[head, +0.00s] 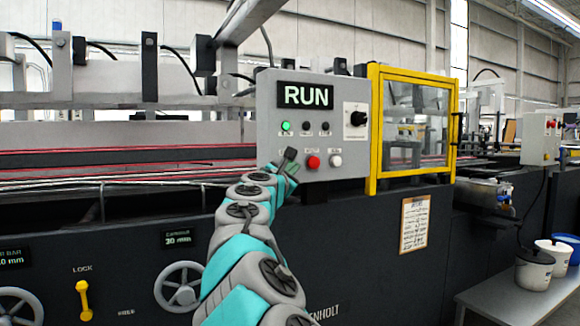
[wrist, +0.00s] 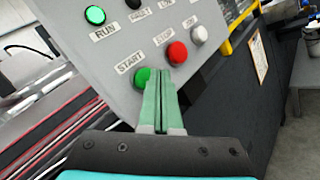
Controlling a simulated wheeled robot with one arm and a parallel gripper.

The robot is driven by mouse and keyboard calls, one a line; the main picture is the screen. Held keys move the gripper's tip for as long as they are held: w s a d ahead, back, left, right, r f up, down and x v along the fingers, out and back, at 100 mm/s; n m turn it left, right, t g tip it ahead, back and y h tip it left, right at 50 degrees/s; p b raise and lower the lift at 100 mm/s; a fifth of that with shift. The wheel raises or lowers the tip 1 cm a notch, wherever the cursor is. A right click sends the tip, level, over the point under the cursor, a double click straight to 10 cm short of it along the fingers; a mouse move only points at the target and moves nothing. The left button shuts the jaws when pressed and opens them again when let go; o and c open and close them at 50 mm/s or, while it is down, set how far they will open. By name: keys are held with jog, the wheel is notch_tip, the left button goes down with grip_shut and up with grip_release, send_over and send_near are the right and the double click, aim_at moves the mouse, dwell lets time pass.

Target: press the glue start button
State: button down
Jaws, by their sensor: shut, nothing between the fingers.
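The grey control panel (head: 270,125) stands on the machine, with a sign reading RUN at its top. In the wrist view a green button (wrist: 142,77) sits beside the label START. My gripper (wrist: 163,72) is shut and empty, and its green fingertips overlap the right part of that button. I cannot tell whether they touch it. In the head view my gripper (head: 286,161) is at the panel's lower left and hides the START button. A lit green RUN lamp (wrist: 95,15) is above it; it also shows in the head view (head: 285,126).
A red button (wrist: 177,53) labelled STOP and a white button (wrist: 199,34) are just right of my fingertips. A yellow-framed guard door (head: 374,130) stands right of the panel. A black rotary knob (head: 358,118) is higher on the panel.

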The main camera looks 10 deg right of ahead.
jog(key=shift+s+d+f, duration=0.1)
jog(key=shift+s, duration=0.05)
jog(key=shift+s+d, duration=0.25)
jog(key=shift+s, duration=0.5)
jog(key=shift+s+d, duration=0.25)
jog(key=shift+s, duration=0.55)
jog(key=shift+s+d, duration=0.25)
jog(key=shift+s, duration=0.5)
